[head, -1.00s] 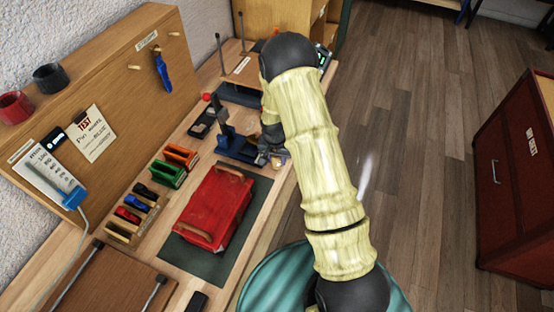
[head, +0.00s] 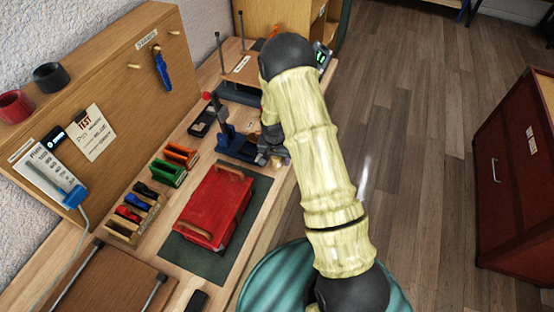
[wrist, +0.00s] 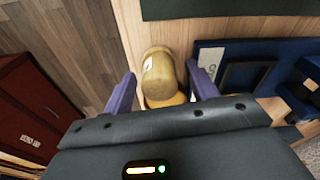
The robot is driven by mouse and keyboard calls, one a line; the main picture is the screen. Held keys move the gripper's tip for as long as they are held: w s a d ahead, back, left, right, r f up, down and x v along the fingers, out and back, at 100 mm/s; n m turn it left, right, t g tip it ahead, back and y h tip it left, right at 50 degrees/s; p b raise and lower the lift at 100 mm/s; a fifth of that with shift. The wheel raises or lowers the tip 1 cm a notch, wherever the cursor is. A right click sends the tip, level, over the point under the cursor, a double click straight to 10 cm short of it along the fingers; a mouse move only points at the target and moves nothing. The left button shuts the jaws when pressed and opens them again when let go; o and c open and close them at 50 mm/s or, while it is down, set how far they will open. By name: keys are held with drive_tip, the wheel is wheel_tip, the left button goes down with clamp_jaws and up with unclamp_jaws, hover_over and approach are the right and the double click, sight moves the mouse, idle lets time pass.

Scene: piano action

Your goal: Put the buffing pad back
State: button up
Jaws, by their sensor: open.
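A tan, rounded piece with a small white label and a yellow base, which looks like the buffing pad (wrist: 160,76), is in the wrist view near the bench's front edge. My gripper (wrist: 161,90) is open, with one purple finger on each side of it. I cannot tell whether either finger touches it. In the head view my gripper (head: 274,152) is low beside the blue fixture, partly hidden by my arm. The pad is mostly hidden there.
A blue fixture (head: 238,148) stands close by my gripper. A red case (head: 214,208) lies on a dark green mat (head: 256,190). Green and orange racks (head: 167,172) and a wooden tool holder (head: 121,230) stand behind it. A red cabinet (head: 510,190) stands across the floor.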

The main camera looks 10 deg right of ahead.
sight(276, 160)
drive_tip(key=r, duration=0.3)
drive_tip(key=r+b, duration=0.1)
drive_tip(key=r, duration=0.3)
drive_tip(key=s+r+b, duration=0.1)
drive_tip(key=r, duration=0.2)
drive_tip(key=shift+s+a+r, duration=0.1)
drive_tip(key=shift+a+r, duration=0.15)
drive_tip(key=shift+a, duration=0.05)
drive_tip(key=shift+r, duration=0.3)
drive_tip(key=s+r+n, duration=0.2)
drive_tip(key=s+r, duration=0.3)
drive_tip(key=s, duration=0.5)
drive_tip(key=s+r+n+t, duration=0.1)
drive_tip(key=s+r+n, duration=0.2)
drive_tip(key=s+r, duration=0.3)
drive_tip(key=s, duration=0.3)
drive_tip(key=shift+s+d+r+y, duration=0.15)
drive_tip(key=shift+s+d+y, duration=0.15)
drive_tip(key=shift+s+d, duration=0.1)
drive_tip(key=shift+d, duration=0.1)
